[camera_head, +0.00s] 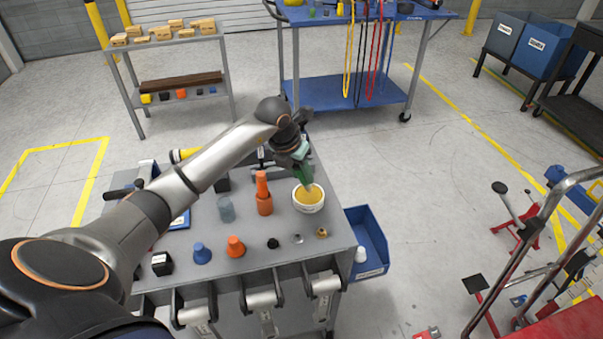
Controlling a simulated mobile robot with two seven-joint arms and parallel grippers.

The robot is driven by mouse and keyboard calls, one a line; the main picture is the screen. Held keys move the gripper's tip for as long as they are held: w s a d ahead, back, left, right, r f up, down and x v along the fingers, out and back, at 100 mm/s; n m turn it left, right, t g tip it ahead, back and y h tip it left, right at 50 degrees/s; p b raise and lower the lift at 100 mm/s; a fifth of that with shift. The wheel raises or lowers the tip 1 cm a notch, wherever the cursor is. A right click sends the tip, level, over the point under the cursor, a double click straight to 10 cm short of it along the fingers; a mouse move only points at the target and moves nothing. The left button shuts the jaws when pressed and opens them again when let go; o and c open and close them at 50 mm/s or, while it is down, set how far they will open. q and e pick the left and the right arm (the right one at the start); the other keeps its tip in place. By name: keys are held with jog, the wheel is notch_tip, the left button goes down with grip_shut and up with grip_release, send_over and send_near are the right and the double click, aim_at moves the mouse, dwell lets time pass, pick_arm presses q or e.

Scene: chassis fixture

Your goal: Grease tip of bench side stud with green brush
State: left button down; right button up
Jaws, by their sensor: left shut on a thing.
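My left gripper (296,153) is shut on the green brush (304,177). The brush points down, its lower end at the white bowl (308,208) of yellow grease. I cannot tell whether the bristles touch the grease. The bowl stands near the right edge of the grey bench (292,262). My forearm reaches across the bench from the left. I cannot make out the bench side stud. My right gripper is not in view.
An orange bottle (264,197) and a grey cup (226,210) stand left of the bowl. A blue cone (202,254), an orange cone (235,247) and small nuts line the bench front. A blue bin (369,243) hangs at the right side. Red stands (527,232) are far right.

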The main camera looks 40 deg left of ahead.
pick_arm(q)
jog(key=shift+r+p, duration=1.75)
jog(key=shift+r, duration=0.95)
